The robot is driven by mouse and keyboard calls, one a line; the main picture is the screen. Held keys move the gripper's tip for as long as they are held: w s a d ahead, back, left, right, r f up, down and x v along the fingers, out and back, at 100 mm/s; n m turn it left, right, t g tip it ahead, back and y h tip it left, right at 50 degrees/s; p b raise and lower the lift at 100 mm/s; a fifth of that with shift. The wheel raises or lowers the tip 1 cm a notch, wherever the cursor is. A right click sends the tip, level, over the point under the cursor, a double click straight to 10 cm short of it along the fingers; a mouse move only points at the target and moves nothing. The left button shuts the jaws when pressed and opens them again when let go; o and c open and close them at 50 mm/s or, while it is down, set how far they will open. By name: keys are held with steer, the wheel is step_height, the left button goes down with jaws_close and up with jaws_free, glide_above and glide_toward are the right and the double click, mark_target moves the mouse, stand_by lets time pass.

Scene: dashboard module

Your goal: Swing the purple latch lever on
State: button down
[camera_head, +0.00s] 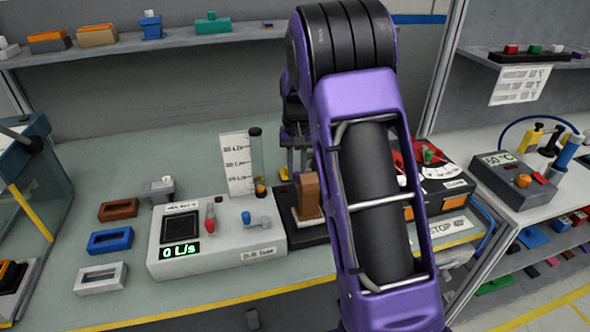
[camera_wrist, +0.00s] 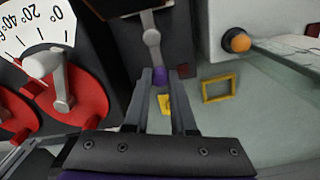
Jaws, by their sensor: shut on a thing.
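The latch lever (camera_wrist: 152,50) shows in the wrist view as a grey arm with a round joint, on a dark panel at the top middle. The lever runs up the picture from the fingers. In the head view my purple arm covers the middle of the bench, and the lever cannot be made out there.
In the wrist view, red dials with a grey handle (camera_wrist: 62,85) lie left of my fingers. A yellow frame (camera_wrist: 217,89) and an orange knob (camera_wrist: 240,42) are to the right. In the head view, a white box reading 0 L/s (camera_head: 165,265) stands left of my arm.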

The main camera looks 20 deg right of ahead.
mark_target(298, 173)
steer(key=shift+d, duration=0.1)
stand_by(0.4)
steer(key=c, duration=0.7)
jaws_free()
steer(key=shift+c, duration=0.2)
step_height(298, 173, up, 18)
steer(key=shift+f, duration=0.25)
